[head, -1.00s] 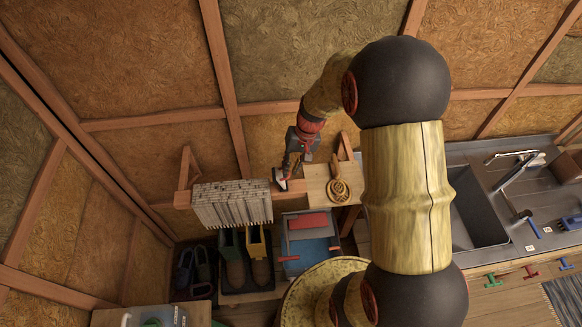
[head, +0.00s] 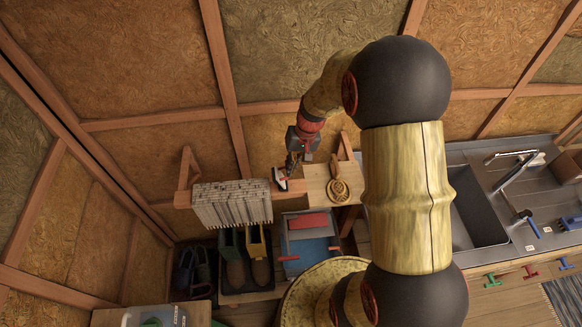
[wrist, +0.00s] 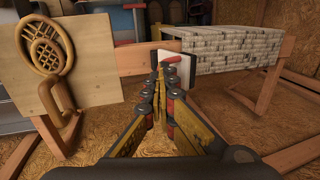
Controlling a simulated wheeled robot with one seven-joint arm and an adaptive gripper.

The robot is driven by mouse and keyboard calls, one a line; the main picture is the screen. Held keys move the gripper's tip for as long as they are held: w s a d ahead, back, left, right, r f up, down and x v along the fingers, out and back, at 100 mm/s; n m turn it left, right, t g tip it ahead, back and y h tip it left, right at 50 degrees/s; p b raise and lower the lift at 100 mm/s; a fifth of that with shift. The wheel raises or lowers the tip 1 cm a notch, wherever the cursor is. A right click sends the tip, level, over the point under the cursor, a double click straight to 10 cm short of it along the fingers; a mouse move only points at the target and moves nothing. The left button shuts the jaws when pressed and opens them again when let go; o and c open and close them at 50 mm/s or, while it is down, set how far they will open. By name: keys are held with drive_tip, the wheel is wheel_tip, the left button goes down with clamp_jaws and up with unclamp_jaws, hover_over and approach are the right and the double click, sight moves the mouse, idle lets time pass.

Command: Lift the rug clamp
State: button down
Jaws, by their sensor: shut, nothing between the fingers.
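The likely rug clamp, a small white and black piece with a red handle (head: 279,181), sits on the wooden rail between the rug and a pale board. In the wrist view the clamp (wrist: 184,70) is straight ahead, just beyond my fingertips. My gripper (head: 292,168) is beside and above it in the head view. In the wrist view my gripper (wrist: 158,80) has its fingers together and empty. The tips overlap the clamp's left edge in that picture; whether they touch it I cannot tell. The lower part of the clamp is partly hidden by my fingers.
A grey-white woven rug (head: 230,204) hangs over the rail (wrist: 138,60) next to the clamp. On the other side stands a pale board (wrist: 92,75) with a carpet-beater-shaped wooden piece (wrist: 45,50). Boots (head: 245,262) and a blue-red box (head: 307,245) lie below.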

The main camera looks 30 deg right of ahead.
drive_tip(key=c, duration=2.5)
unclamp_jaws()
drive_tip(key=shift+s+f, duration=0.1)
drive_tip(key=o, duration=0.5)
drive_tip(key=shift+o, duration=0.2)
drive_tip(key=p+v, duration=0.5)
drive_tip(key=v, duration=0.4)
drive_tip(key=shift+a, duration=0.25)
drive_tip(key=w+v, duration=0.1)
drive_tip(key=v, duration=1.1)
drive_tip(key=shift+s, duration=0.35)
